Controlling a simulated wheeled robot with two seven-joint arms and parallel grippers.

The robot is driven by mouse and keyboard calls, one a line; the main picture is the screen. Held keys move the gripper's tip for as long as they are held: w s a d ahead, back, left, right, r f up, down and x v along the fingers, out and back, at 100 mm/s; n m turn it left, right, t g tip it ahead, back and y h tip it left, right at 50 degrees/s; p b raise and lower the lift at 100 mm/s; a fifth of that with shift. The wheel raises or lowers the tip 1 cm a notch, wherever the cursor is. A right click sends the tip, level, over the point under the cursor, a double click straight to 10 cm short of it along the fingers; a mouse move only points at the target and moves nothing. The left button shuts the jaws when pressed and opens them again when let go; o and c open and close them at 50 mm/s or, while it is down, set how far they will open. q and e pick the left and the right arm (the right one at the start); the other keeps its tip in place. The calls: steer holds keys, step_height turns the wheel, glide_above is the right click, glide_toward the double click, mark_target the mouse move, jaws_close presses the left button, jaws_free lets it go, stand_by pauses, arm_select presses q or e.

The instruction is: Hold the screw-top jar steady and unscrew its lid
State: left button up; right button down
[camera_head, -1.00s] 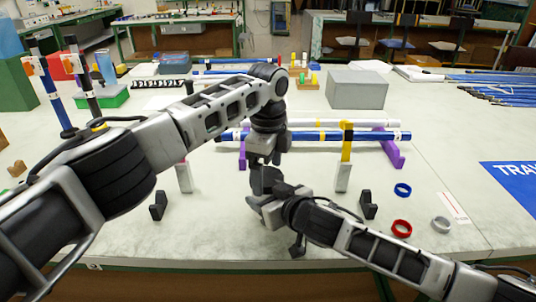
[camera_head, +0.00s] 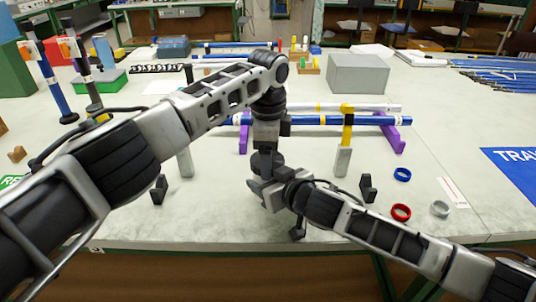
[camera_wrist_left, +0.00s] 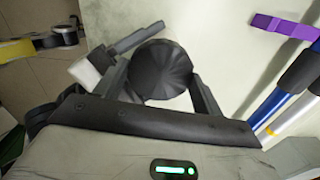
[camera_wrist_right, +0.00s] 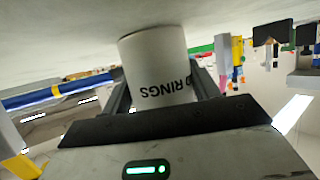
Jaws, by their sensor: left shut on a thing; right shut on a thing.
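The screw-top jar has a white body (camera_wrist_right: 158,62) with black lettering ending in "RINGS", upside down in the right wrist view. My right gripper (camera_wrist_right: 163,84) is shut on the body, one finger on each side. The jar's round, ribbed black lid (camera_wrist_left: 162,70) shows in the left wrist view. My left gripper (camera_wrist_left: 160,84) is shut on the lid from above. In the head view my left gripper (camera_head: 268,158) is directly above my right gripper (camera_head: 272,188), near the table's front edge. There the grippers hide most of the jar. I cannot tell whether the lid is loose.
A blue rod (camera_head: 310,120) lies on purple stands (camera_head: 391,134) just behind the grippers, with a yellow-topped post (camera_head: 345,140) close by. Blue (camera_head: 402,174), red (camera_head: 401,212) and grey (camera_head: 440,209) rings lie at right. A grey box (camera_head: 358,80) stands behind. The front left table is mostly clear.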

arm_select(q)
steer(key=o, duration=1.1)
steer(key=shift+w+r, duration=0.1)
steer(key=shift+w, duration=0.05)
arm_select(e)
steer(key=shift+s+a, duration=0.2)
steer(key=shift+a, duration=0.05)
steer(key=shift+d, duration=0.1)
arm_select(q)
steer(key=shift+s+d, duration=0.1)
steer(key=shift+s, duration=0.1)
arm_select(e)
steer(key=shift+w+d, duration=0.2)
steer(key=shift+w, duration=0.05)
